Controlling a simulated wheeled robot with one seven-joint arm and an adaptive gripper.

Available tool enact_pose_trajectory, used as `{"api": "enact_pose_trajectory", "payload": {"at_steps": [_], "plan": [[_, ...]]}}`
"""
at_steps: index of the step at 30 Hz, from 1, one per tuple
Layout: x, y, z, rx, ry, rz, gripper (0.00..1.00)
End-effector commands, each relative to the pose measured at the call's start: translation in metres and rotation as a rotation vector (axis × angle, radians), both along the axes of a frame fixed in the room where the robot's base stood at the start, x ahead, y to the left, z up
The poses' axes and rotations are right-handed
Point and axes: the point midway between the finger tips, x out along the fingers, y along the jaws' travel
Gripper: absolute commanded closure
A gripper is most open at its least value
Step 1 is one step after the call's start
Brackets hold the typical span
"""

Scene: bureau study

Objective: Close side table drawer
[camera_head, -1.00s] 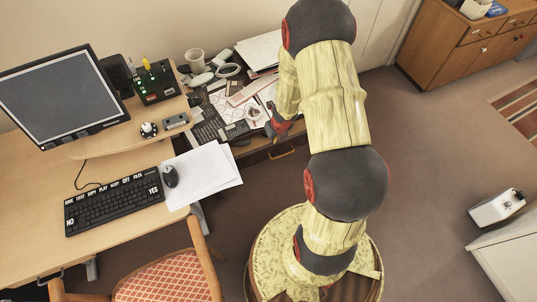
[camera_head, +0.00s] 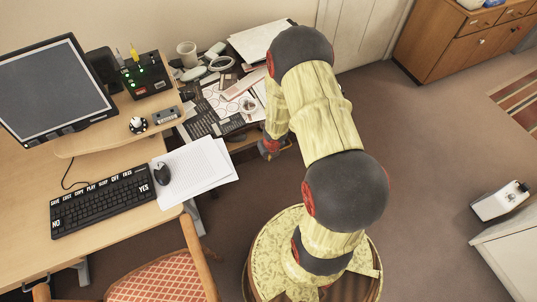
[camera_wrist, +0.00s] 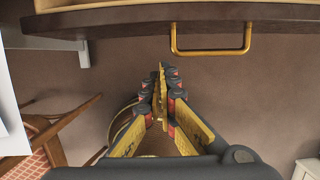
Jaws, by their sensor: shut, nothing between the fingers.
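The side table (camera_head: 243,144) stands beside the desk, its top covered with papers and a phone; my arm hides much of its front. In the wrist view the drawer (camera_wrist: 120,22) crosses the top as a dark front panel, with a brass handle (camera_wrist: 212,52) right of centre. A strip of the drawer's light inside shows above the panel, so it stands open at least partly. My gripper (camera_wrist: 162,68) is shut and empty, its tips in front of the panel, left of the handle, apparently apart from it. In the head view my gripper (camera_head: 268,151) is at the table's front.
The desk (camera_head: 110,175) with monitor, keyboard (camera_head: 104,206) and loose papers (camera_head: 195,172) is at the left. A wooden chair (camera_head: 165,278) stands at the lower left. Open carpet lies to the right, with a cabinet (camera_head: 450,50) at the back and a white unit (camera_head: 510,250) at the right edge.

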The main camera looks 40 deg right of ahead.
Motion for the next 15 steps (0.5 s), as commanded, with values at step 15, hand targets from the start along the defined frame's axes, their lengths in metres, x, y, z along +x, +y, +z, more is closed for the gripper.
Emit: {"api": "enact_pose_trajectory", "payload": {"at_steps": [15], "plan": [[0.037,-0.009,0.005,-0.001,-0.003,0.001,1.0]]}}
